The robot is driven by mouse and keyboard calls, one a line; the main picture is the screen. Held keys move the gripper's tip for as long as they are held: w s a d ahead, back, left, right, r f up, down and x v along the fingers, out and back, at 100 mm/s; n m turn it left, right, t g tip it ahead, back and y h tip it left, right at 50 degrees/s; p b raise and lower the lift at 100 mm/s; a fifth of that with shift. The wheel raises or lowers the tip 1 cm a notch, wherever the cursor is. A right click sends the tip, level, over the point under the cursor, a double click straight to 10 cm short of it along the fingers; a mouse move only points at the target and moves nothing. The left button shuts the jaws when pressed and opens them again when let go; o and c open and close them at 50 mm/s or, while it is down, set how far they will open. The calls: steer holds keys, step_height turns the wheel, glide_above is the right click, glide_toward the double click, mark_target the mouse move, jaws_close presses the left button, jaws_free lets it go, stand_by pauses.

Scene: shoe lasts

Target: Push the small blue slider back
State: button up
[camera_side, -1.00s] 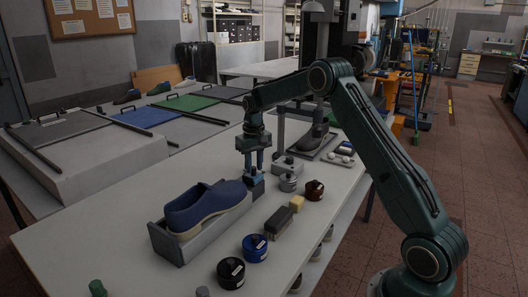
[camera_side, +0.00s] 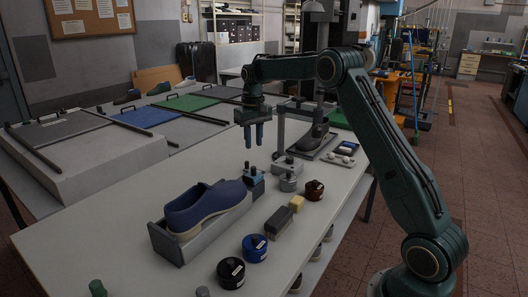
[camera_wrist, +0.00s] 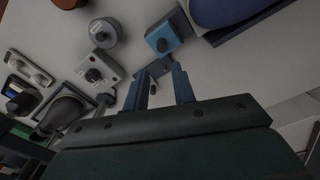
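The small blue slider (camera_side: 255,187) is a blue block with a dark knob. It sits at the far end of the grey holder (camera_side: 184,251) that bears a blue shoe (camera_side: 207,206). In the wrist view the slider (camera_wrist: 167,34) shows from above with its black knob, next to the holder's end. My gripper (camera_side: 254,146) is above the slider, clear of it. Its two blue fingers are apart with nothing between them; they also show in the wrist view (camera_wrist: 161,72). Whether the slider touches the shoe or holder end is too small to tell.
A grey block with knobs (camera_side: 287,167) and a grey tin (camera_side: 288,184) stand right of the slider. A brown tin (camera_side: 314,190), yellow block (camera_side: 297,203), brush (camera_side: 279,223) and blue tin (camera_side: 255,248) line the table's right side.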

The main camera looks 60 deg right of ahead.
steer(key=shift+r, duration=2.5)
steer(key=shift+a, duration=0.1)
steer(key=s+a+r+n+t, duration=0.1)
steer(key=s+a+r, duration=0.4)
steer(key=s+a, duration=0.25)
steer(key=s+a+r+n+t, duration=0.1)
steer(key=s+a+r+t, duration=0.1)
steer(key=s+a+r, duration=0.5)
steer(key=s+a+f+n+t, duration=0.1)
steer(key=s+a+f, duration=0.1)
steer(key=s, duration=0.4)
steer(key=s+a+f, duration=0.2)
steer(key=s+f, duration=0.2)
steer(key=s, duration=0.3)
steer(key=s+a+f+n+t, duration=0.1)
steer(key=s+a+f, duration=0.1)
steer(key=s, duration=0.5)
steer(key=shift+a+f+n+t, duration=0.3)
steer(key=shift+a+f, duration=0.05)
steer(key=shift+f, duration=0.25)
steer(key=shift+s, duration=0.1)
